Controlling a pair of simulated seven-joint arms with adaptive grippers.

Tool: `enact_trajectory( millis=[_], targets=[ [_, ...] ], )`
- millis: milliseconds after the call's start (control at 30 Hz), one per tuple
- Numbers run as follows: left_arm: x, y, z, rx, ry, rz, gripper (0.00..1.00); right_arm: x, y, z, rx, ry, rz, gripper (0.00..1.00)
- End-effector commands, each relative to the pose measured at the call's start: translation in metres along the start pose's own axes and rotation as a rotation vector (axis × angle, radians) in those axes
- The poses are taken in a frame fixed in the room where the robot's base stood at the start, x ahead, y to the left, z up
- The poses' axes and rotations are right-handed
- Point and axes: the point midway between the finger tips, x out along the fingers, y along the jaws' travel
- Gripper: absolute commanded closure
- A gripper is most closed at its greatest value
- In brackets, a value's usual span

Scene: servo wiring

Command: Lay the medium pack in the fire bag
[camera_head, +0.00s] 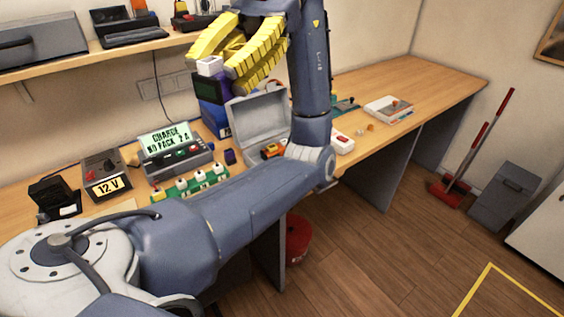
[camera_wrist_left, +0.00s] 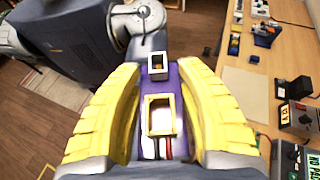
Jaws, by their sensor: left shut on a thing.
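My left gripper (camera_head: 232,58) is raised above the bench, its yellow fingers closed on a purple pack (camera_wrist_left: 183,112). In the left wrist view, the pack lies between the fingers (camera_wrist_left: 160,110), with pale connectors and red and dark leads on it. In the head view, the fingers and arm hide much of the pack. A grey open container (camera_head: 262,118), which looks like the fire bag, stands on the bench right of and below the gripper, its flap raised. An orange and yellow item (camera_head: 272,150) shows at its opening. My forearm partly covers its right side.
A charger (camera_head: 178,160) reading "NO PACK", a 12 V box (camera_head: 104,175) and a green board (camera_head: 200,183) with white parts stand left of the container. A shelf (camera_head: 120,55) runs above. A white tray (camera_head: 388,109) lies farther right; the bench's far right end is clear.

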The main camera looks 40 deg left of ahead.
Motion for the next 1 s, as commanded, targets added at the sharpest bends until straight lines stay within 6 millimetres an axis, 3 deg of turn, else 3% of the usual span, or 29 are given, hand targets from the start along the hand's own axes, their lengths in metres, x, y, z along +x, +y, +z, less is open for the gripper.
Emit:
enact_trajectory(
  millis=[567, 767, 1000],
  targets=[
    [-0.006, 0.067, -0.031, -0.195, 0.001, 0.454, 1.00, 0.000, 0.004, 0.001, -0.002, -0.001, 0.004, 0.56],
    [-0.017, 0.098, -0.060, -0.299, 0.002, 0.705, 1.00, 0.000, 0.005, 0.001, -0.003, -0.001, 0.005, 0.56],
    [-0.042, 0.128, -0.112, -0.443, 0.001, 1.050, 1.00, 0.000, 0.005, 0.001, -0.002, -0.001, 0.005, 0.56]
  ],
)
